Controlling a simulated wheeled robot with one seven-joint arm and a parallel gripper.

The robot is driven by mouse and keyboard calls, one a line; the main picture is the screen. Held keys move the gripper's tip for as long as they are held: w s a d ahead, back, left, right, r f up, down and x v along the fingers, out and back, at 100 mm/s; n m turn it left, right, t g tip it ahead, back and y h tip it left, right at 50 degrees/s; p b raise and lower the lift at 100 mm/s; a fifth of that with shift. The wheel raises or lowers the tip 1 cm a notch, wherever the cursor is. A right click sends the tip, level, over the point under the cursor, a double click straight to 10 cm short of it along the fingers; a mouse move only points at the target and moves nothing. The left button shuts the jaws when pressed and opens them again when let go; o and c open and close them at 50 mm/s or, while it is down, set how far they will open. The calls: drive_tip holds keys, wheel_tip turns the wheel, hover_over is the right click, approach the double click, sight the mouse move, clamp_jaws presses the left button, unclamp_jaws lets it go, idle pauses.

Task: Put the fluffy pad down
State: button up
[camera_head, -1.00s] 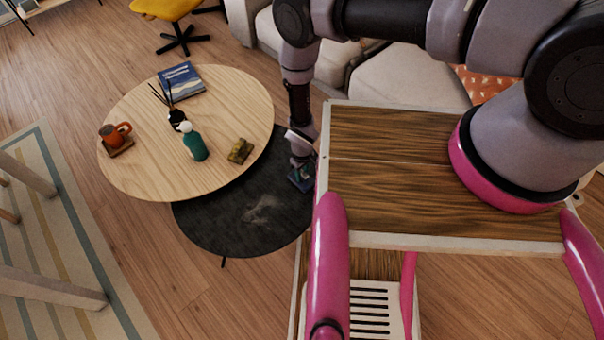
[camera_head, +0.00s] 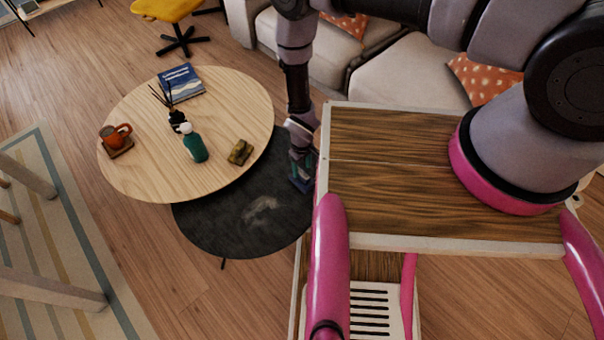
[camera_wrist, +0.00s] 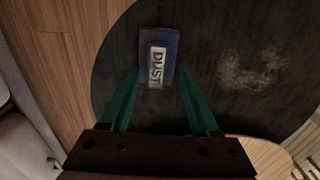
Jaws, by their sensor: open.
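The fluffy pad, blue with a pale label reading "DUST", shows in the wrist view (camera_wrist: 172,42). It appears to lie flat on the dark round table (camera_wrist: 120,55), near the table's edge. My gripper (camera_wrist: 160,74) is open, with its two green fingers apart and the pad's near end between or just beyond their tips. In the head view my gripper (camera_head: 299,168) points down over the right side of the dark table (camera_head: 215,225). The pad is mostly hidden there behind the fingers and my own body.
A pale grey dusty patch (camera_head: 262,208) marks the dark table. A sofa (camera_head: 400,75) stands behind.

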sight(302, 175)
wheel_tip(302, 175, up, 6)
drive_tip(key=shift+r, duration=0.25)
